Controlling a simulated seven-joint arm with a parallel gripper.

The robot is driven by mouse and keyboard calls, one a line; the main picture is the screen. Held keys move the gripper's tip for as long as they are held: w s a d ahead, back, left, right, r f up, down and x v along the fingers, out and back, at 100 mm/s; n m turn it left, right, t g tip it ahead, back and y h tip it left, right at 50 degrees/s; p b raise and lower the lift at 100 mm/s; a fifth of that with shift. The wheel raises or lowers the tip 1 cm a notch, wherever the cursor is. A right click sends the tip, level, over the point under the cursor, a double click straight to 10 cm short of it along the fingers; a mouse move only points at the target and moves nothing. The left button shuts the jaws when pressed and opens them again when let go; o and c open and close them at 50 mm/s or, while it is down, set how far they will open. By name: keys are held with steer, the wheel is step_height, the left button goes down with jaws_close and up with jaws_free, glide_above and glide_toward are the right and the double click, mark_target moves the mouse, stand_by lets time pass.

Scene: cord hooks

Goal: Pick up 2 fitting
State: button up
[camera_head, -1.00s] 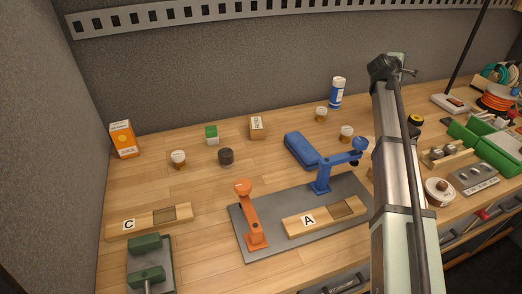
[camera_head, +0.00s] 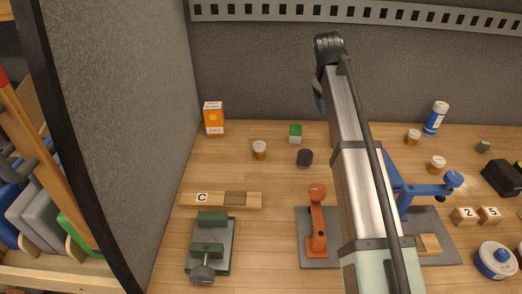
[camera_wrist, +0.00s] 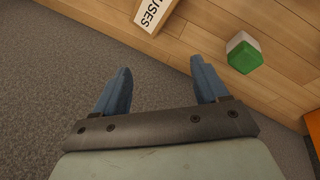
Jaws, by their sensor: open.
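A small wooden block marked 2 (camera_head: 465,216) sits on the bench at the right in the head view, beside a similar block marked 5 (camera_head: 489,215). My gripper (camera_wrist: 160,66) is open and empty in the wrist view, its two blue fingers wide apart. In the head view my arm hides most of the gripper, at the back of the bench near the grey wall. The 2 block is well to the right and nearer the front, and does not show in the wrist view.
A black box (camera_head: 503,179) and a blue-white round container (camera_head: 495,260) flank the blocks. A green-topped cube (camera_wrist: 243,52) shows in the wrist view.

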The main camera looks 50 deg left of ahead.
mark_target(260, 144)
steer(key=s+a+r+n+g, duration=0.15)
steer(key=s+a, duration=0.35)
steer(key=s, duration=0.6)
steer(key=s+a+g, duration=0.3)
steer(key=s+a, duration=0.1)
steer(key=s, duration=0.7)
step_height(260, 144, down, 9)
steer(key=shift+w+r, duration=0.15)
steer(key=shift+r, duration=0.05)
steer(key=shift+s+a+f, duration=0.1)
steer(key=shift+s+f, duration=0.05)
steer(key=shift+f, duration=1.15)
steer(key=shift+s+f, duration=0.1)
steer(key=shift+f, duration=1.15)
steer(key=c, duration=1.2)
steer(key=shift+r, duration=0.15)
